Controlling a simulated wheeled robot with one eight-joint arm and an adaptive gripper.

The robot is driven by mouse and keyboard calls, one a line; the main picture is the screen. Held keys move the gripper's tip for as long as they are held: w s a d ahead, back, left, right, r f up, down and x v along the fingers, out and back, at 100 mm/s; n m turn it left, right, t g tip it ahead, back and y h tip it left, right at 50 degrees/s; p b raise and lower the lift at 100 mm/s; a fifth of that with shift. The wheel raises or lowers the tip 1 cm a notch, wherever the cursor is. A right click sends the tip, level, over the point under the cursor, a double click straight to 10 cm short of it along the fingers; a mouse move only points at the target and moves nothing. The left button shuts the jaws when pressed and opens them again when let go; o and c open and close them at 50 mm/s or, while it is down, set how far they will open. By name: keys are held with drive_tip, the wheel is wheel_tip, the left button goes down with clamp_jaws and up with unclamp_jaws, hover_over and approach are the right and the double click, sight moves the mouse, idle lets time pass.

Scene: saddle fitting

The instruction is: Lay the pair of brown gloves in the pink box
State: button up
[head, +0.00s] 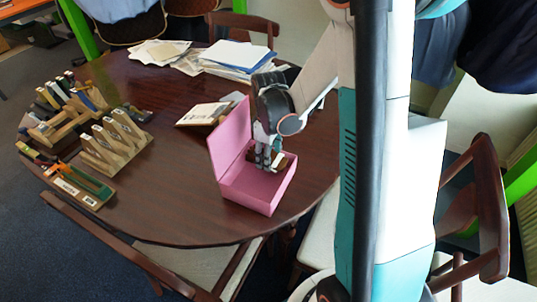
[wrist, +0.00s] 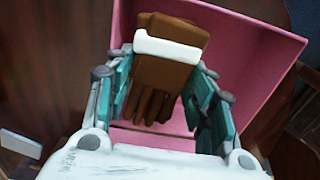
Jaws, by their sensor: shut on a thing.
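The pink box (head: 252,196) stands open on the dark wooden table, its lid raised at the left. My gripper (head: 268,165) is over the box opening with its fingers pointing down. In the wrist view my gripper (wrist: 163,98) is shut on the brown gloves (wrist: 170,72), which have a white cuff band and hang between the teal fingers. The pink box (wrist: 262,52) shows behind and around them there. In the head view the gloves (head: 279,160) are mostly hidden by the gripper. I cannot tell whether they touch the box floor.
Wooden racks with several upright items (head: 115,142) stand at the table's left. A flat tray of tools (head: 80,186) lies at the left edge. Stacked papers (head: 235,55) lie at the back, and a small book (head: 205,113) lies behind the box. Chairs surround the table.

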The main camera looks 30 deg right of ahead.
drive_tip(key=shift+f+b, duration=0.3)
drive_tip(key=shift+b, duration=0.1)
idle(1.3)
drive_tip(key=o, duration=1.1)
drive_tip(key=shift+o, duration=0.8)
drive_tip(key=shift+o, duration=1.2)
drive_tip(key=shift+r, duration=0.15)
drive_tip(key=shift+r+p, duration=1.8)
drive_tip(key=shift+r, duration=0.55)
drive_tip(key=shift+r, duration=0.1)
